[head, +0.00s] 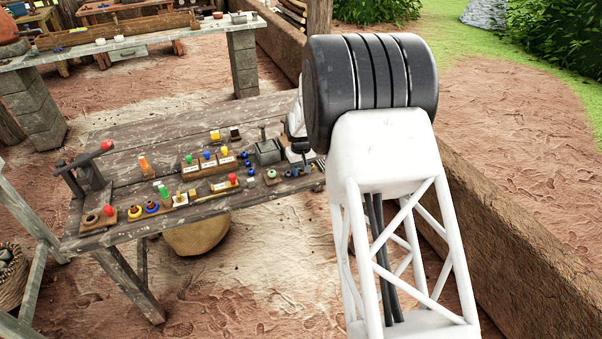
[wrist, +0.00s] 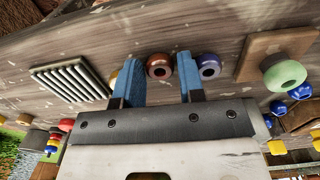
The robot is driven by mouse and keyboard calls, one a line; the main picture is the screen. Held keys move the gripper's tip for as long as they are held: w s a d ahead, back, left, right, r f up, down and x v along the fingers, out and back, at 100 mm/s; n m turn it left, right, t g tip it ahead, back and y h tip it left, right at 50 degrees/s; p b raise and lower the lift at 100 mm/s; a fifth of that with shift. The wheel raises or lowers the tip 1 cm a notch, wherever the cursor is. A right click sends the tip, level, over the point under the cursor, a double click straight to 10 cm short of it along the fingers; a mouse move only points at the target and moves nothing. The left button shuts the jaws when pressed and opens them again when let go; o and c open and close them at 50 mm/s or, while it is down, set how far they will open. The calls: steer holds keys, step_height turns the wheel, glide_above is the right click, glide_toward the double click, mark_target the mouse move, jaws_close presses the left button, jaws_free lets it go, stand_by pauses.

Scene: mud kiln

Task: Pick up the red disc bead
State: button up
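The red disc bead (wrist: 158,67) is brownish red with a dark centre hole. In the wrist view it lies on the plank table between my gripper's two blue fingers. My gripper (wrist: 160,72) is open, with a narrow gap visible on each side of the bead. I cannot tell whether the fingertips are level with the bead or still above it. A blue-purple disc bead (wrist: 208,67) sits just right of the right finger. A yellowish-brown bead (wrist: 114,79) is partly hidden by the left finger. In the head view my gripper is at the table's right end, and the red bead cannot be made out.
A ribbed grey plate (wrist: 70,82) lies to the left in the wrist view. In the head view, a grey metal box (head: 267,152) and blocks of coloured pegs (head: 208,165) crowd the table (head: 130,228).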

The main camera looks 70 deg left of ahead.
mark_target(301, 174)
stand_by(0.3)
steer(key=c, duration=0.6)
steer(key=shift+o, duration=0.2)
steer(key=shift+r, duration=0.15)
steer(key=shift+r, duration=1.4)
steer(key=shift+d+r, duration=0.2)
steer(key=shift+r, duration=0.1)
steer(key=s+d+r, duration=0.1)
steer(key=s+d, duration=0.3)
steer(key=d, duration=1.1)
steer(key=shift+r, duration=0.15)
